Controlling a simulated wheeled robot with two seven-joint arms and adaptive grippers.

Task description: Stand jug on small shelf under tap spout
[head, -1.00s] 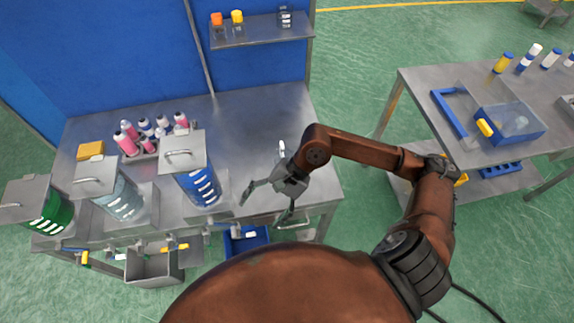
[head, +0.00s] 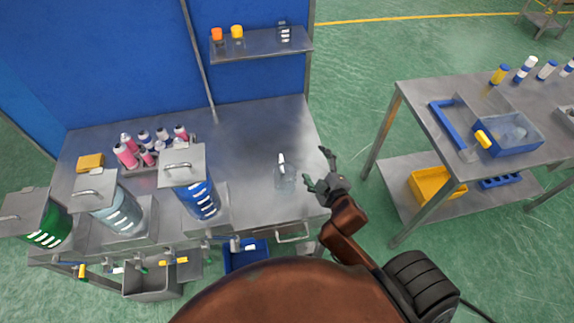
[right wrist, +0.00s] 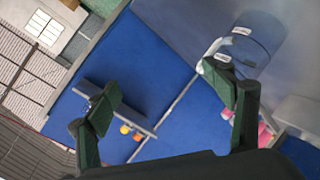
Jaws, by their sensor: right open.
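The clear jug (head: 286,178), with a white mark, stands on the steel table top near its right edge; it also shows in the right wrist view (right wrist: 258,42). My right gripper (head: 316,167) is open and empty, just right of the jug. In the right wrist view one finger of the gripper (right wrist: 163,80) overlaps the jug's near edge; I cannot tell whether they touch. Taps with yellow (head: 174,262) and white (head: 246,247) parts sit along the table's front below the dispensers. I cannot make out the small shelf clearly. My left gripper is not in view.
Blue (head: 199,197), clear (head: 118,212) and green (head: 45,222) dispensers line the table's front left. Pink and white bottles (head: 128,156) stand behind them. A blue tray (head: 258,262) lies below the front edge. The table's back middle is clear. A second table (head: 432,140) stands right.

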